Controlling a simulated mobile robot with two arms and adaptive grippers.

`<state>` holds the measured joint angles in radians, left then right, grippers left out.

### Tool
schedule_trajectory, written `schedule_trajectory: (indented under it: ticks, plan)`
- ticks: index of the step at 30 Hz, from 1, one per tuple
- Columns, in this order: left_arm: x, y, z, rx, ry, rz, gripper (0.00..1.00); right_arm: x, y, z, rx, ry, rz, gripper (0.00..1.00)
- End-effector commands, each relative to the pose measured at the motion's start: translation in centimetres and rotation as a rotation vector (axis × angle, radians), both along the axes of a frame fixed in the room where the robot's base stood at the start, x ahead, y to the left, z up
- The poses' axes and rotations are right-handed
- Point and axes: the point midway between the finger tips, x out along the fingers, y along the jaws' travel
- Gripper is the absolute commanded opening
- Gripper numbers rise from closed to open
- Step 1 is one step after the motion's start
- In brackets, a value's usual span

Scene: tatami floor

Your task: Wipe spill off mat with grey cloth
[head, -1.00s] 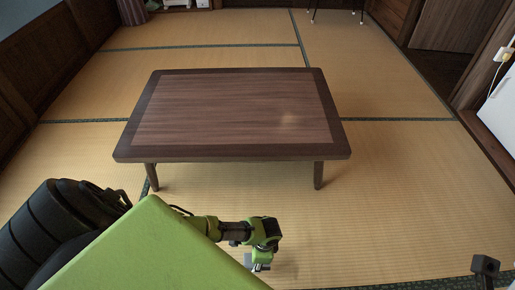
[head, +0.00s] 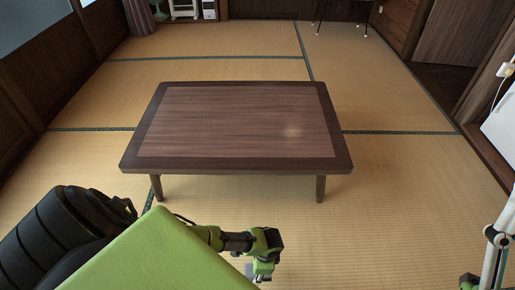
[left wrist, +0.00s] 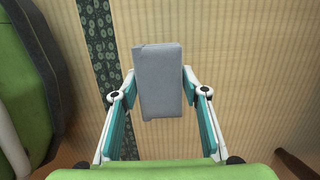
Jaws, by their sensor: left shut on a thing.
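A folded grey cloth (left wrist: 160,80) is held between the teal-padded fingers of my left gripper (left wrist: 160,92), above the tatami floor. In the head view my left gripper (head: 262,272) hangs low in front of the table, with a small grey bit of the cloth (head: 250,270) showing beside it. White links with dark joints, which look like part of my right gripper (head: 497,240), show at the right edge. Its fingertips are not clear. No mat or spill can be made out in either view.
A low dark wooden table (head: 240,158) stands in the middle of the tatami floor (head: 400,220). Its top is bare apart from a pale bright patch on the right. Open floor lies around it. A white cabinet (head: 501,125) stands at the right edge.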

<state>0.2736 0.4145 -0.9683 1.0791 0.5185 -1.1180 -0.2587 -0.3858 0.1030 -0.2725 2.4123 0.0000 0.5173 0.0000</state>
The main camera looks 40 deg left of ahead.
Motion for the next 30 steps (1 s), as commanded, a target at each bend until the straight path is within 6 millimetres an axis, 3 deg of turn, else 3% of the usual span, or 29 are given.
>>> schedule_trajectory:
  ticks: [10,23,26,30]
  plan:
    - [-0.1,0.1,0.7,0.000,0.000,0.001,0.24,2.3,0.4,-1.4,-0.040,0.129,-0.008,0.56]
    - [0.1,0.1,0.9,0.000,-0.001,0.006,0.24,2.7,0.5,-1.8,-0.045,0.147,-0.009,0.56]
    - [1.8,-0.2,2.0,-0.001,-0.007,0.041,0.24,2.6,0.5,-1.7,-0.045,0.147,-0.009,0.56]
    - [6.3,-1.4,6.3,-0.002,-0.013,0.163,0.24,2.7,0.4,-1.7,-0.045,0.147,-0.009,0.56]
